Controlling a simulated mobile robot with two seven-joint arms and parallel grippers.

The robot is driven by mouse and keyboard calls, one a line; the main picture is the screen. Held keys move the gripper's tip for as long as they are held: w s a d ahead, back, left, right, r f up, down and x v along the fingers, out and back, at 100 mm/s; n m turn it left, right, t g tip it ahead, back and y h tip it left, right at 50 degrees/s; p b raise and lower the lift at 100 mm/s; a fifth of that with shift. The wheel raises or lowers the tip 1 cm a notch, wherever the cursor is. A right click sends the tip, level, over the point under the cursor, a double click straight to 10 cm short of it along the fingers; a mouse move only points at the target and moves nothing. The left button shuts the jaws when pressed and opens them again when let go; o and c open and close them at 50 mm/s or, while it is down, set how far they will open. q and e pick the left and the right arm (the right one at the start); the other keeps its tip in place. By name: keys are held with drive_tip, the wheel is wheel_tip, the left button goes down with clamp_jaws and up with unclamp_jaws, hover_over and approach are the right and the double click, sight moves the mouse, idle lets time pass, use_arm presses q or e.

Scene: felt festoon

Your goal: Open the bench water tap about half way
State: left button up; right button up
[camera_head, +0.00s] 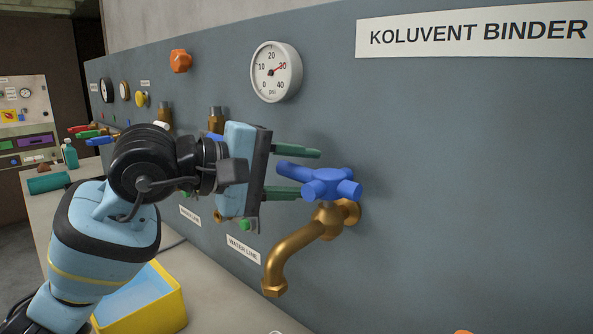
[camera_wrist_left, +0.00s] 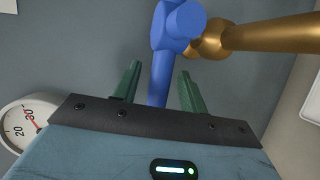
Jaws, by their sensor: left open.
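The bench water tap has a blue cross handle (camera_head: 328,183) on a brass body with a downturned spout (camera_head: 289,254), mounted on the grey wall panel. My left gripper (camera_head: 309,173) is at the handle from the left, open, its green fingers apart. In the left wrist view, one blue spoke (camera_wrist_left: 159,78) of the handle reaches in between the two green fingers (camera_wrist_left: 158,85), with a gap visible on each side. The brass body (camera_wrist_left: 262,36) shows at the upper right there. My right gripper is not in view.
A pressure gauge (camera_head: 276,72) and an orange knob (camera_head: 180,61) are on the panel above. A yellow bin (camera_head: 160,306) with blue contents stands below my left arm. A "WATER LINE" label (camera_head: 243,249) is left of the spout.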

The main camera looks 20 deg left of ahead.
use_arm(q)
drive_tip(key=shift+c, duration=0.4)
clamp_jaws()
drive_tip(key=shift+a, duration=0.1)
